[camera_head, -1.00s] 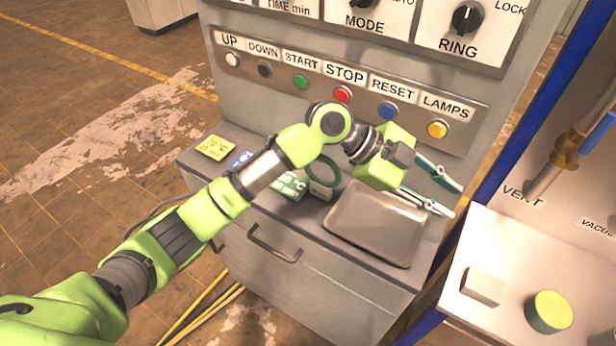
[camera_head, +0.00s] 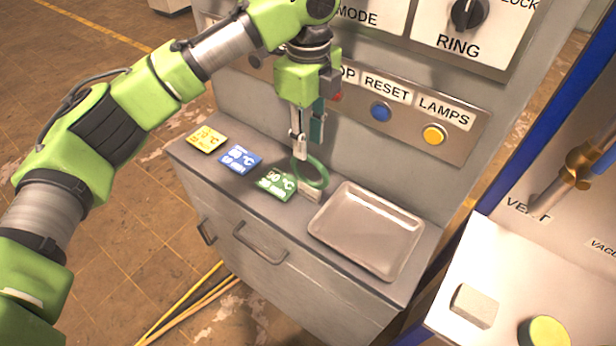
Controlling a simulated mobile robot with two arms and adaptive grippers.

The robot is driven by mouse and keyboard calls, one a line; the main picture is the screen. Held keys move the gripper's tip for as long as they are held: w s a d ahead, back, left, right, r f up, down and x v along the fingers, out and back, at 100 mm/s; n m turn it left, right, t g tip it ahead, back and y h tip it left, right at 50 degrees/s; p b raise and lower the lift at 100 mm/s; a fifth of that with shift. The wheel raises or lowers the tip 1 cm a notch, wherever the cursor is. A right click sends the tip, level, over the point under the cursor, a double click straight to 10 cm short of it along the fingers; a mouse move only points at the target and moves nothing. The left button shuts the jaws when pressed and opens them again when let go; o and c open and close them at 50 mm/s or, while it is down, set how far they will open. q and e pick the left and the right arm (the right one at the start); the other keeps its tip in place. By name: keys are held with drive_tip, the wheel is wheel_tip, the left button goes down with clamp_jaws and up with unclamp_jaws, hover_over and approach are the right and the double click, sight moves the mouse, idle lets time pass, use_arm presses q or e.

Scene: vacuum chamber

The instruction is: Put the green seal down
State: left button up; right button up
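The green seal (camera_head: 324,180) is a thin green ring on the grey counter of the cabinet. It stands tilted at a small pale block (camera_head: 310,193), just behind and right of the green card (camera_head: 276,184). My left gripper (camera_head: 308,151) points down right over the seal. Its two fingers show a gap between them, one grey in front and one teal behind. The fingertips are at the seal's upper edge; I cannot tell whether they touch it. My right gripper is not in view.
An empty metal tray (camera_head: 368,228) lies right of the seal. A blue card (camera_head: 240,159) and a yellow card (camera_head: 206,139) lie to the left. The button panel (camera_head: 458,150) rises close behind. A white surface with a yellow-green knob (camera_head: 546,332) is at the lower right.

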sight(308, 158)
use_arm(q)
drive_tip(key=f, duration=0.4)
drive_tip(key=shift+s+f, duration=0.1)
drive_tip(key=shift+s, duration=0.15)
drive_tip(key=shift+w+f+p, duration=0.1)
drive_tip(key=shift+f+p, duration=0.2)
drive_tip(key=shift+f, duration=0.1)
drive_tip(key=shift+w+f, duration=0.1)
drive_tip(key=shift+f, duration=0.1)
wheel_tip(308, 158, down, 4)
drive_tip(key=shift+f+p, duration=0.15)
drive_tip(key=shift+p, duration=0.75)
drive_tip(key=shift+f, duration=0.35)
clamp_jaws()
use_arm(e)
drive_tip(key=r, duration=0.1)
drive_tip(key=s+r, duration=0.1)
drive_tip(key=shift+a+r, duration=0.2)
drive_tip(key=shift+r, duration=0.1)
